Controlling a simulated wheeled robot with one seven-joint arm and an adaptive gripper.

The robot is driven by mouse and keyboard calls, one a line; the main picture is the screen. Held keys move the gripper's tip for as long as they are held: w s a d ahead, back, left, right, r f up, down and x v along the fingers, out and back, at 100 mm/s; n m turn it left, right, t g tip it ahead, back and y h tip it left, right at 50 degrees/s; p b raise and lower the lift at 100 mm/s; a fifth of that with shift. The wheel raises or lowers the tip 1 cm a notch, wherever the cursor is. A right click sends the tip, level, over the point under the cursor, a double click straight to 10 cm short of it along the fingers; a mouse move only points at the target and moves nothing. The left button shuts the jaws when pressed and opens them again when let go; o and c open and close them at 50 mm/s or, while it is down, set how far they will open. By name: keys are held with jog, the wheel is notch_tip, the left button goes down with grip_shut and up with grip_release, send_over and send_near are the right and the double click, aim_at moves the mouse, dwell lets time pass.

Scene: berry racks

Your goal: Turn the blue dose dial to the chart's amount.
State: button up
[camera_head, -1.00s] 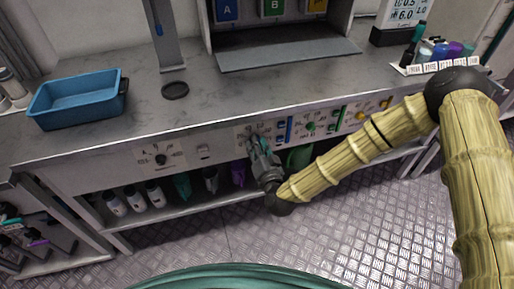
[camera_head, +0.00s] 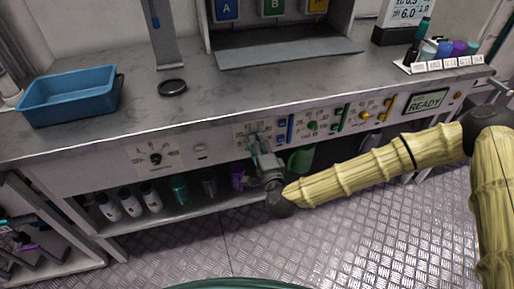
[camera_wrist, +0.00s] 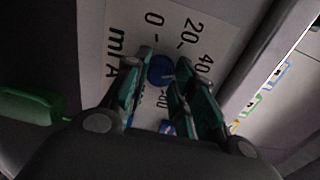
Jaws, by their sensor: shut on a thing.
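The blue dose dial (camera_wrist: 160,70) sits on a white scale plate (camera_wrist: 143,30) marked "ml A", 0, 20, 40 and 80 in the wrist view. My gripper (camera_wrist: 158,84) is shut on the dial, with a green-grey finger on each side of it. The dial's pointer setting cannot be read clearly. In the head view my gripper (camera_head: 255,143) is at the bench's front panel and hides the dial. A white display (camera_head: 406,14) with partly cut-off figures, one reading 6.0, stands at the back right; whether it is the chart I cannot tell.
The front panel also carries a green dial (camera_head: 312,126), a yellow dial (camera_head: 364,115), a black dial (camera_head: 155,158) and a READY screen (camera_head: 427,102). A blue tray (camera_head: 68,97) stands on the bench at left. Bottles stand on the shelf below.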

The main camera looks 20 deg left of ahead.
jog(key=shift+f+m+b, duration=0.1)
jog(key=shift+m+b, duration=2.1)
jog(key=shift+m, duration=2.1)
jog(key=o, duration=1.1)
jog(key=shift+c, duration=0.2)
jog(key=v, duration=1.2)
